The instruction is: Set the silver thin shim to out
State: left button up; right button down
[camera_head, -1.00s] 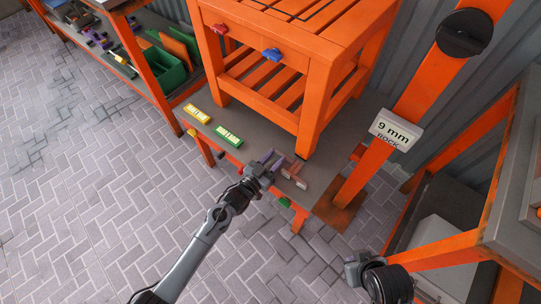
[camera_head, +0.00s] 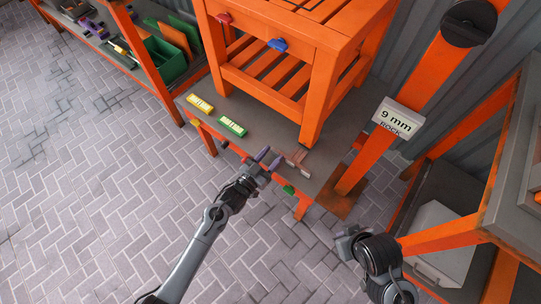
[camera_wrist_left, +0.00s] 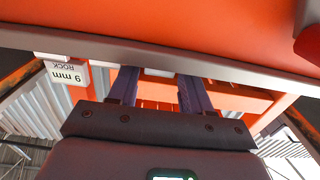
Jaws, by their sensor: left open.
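My left gripper (camera_head: 269,158) is open, its purple fingers pointing at the front edge of the low grey platform (camera_head: 259,137). A brownish piece (camera_head: 297,157) and a paler silvery piece (camera_head: 304,172) lie on the platform just right of the fingers, apart from them. I cannot tell surely which is the silver thin shim. In the left wrist view, the two fingers stand apart, with a small pale patch (camera_wrist_left: 158,72) seen between them; what it belongs to is unclear. My right gripper (camera_head: 350,243) hangs at the lower right, away from the platform; its jaws are unclear.
An orange slatted bench (camera_head: 318,100) stands on the platform. Yellow (camera_head: 200,104) and green (camera_head: 232,127) labelled blocks lie to the left. An orange post with a "9 mm ROCK" plate (camera_head: 398,118) rises at right. Brick floor (camera_head: 100,200) in front is clear.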

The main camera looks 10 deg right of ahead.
pick_arm(q)
jog(key=shift+s+a+p, duration=0.4)
jog(key=shift+a+p, duration=0.05)
jog(key=shift+a, duration=0.05)
jog(key=p+v, duration=0.4)
jog(key=v, duration=0.5)
jog(key=shift+s+a, duration=0.15)
jog(key=shift+s, duration=0.05)
